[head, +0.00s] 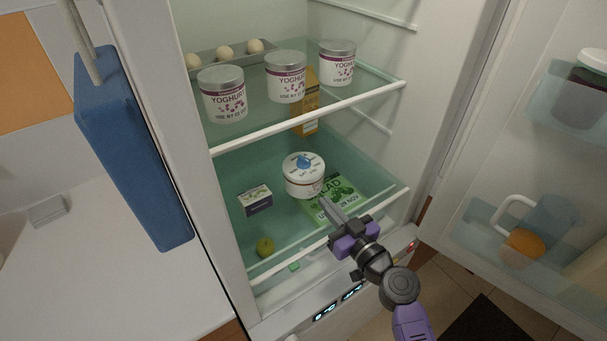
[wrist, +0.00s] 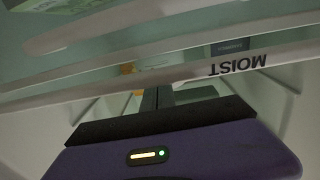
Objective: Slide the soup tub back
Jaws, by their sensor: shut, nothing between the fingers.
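The soup tub (head: 304,182), white with a blue drop on its lid, stands upright on the lower fridge shelf. It stands at the back edge of a green salad pack (head: 345,205). My gripper (head: 324,203) reaches in from the front right over the shelf's front rail, its slim fingers shut and empty. Its tips are close to the tub's front side; I cannot tell whether they touch it. In the wrist view the dark fingers of my gripper (wrist: 157,98) show together above the purple body; the tub is not recognisable there.
The upper shelf (head: 310,108) holds several yoghurt tubs (head: 287,80) and eggs. The open door (head: 475,150) is at the right.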

